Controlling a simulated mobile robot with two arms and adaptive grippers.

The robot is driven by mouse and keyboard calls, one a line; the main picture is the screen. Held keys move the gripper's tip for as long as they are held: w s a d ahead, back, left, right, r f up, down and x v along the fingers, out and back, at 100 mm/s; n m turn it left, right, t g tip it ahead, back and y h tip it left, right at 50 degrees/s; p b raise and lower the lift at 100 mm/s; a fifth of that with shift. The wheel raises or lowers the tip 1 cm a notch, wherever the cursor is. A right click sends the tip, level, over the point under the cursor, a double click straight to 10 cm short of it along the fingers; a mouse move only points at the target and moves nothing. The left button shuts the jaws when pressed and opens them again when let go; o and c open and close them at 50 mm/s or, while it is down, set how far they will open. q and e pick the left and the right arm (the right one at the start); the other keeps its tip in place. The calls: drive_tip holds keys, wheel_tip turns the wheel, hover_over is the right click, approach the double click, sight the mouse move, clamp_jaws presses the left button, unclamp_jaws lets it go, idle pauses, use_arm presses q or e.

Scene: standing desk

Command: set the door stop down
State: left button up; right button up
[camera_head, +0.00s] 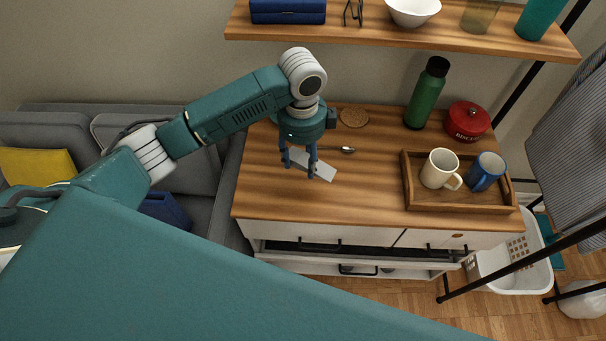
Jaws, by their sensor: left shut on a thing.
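My left gripper (299,174) points down over the left part of the wooden cabinet top (270,195). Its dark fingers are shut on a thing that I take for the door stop. That thing is small and mostly hidden by the fingers, so its shape is unclear. A pale, flat-looking piece (322,170) shows between and to the right of the fingers. I cannot tell whether it is part of the held thing or lies on the top beneath. My right gripper is not in view.
A spoon (347,149) and a round cork coaster (354,117) lie right of the gripper. A wooden tray (455,201) holds a cream mug (438,168) and a blue mug (486,171). A green bottle (427,95) and red pot (467,121) stand behind. A shelf (390,37) hangs above.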

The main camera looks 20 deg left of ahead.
sight(302, 160)
use_arm(q)
wheel_tip(302, 160, down, 3)
drive_tip(key=shift+w+f, duration=0.1)
drive_tip(key=shift+f, duration=0.1)
drive_tip(key=shift+f+p, duration=0.35)
drive_tip(key=shift+f, duration=2.2)
drive_tip(key=shift+f, duration=0.15)
drive_tip(key=o, duration=1.2)
wheel_tip(302, 160, up, 12)
drive_tip(key=shift+r+b, duration=0.2)
drive_tip(key=shift+b, duration=0.35)
drive_tip(key=shift+f, duration=0.1)
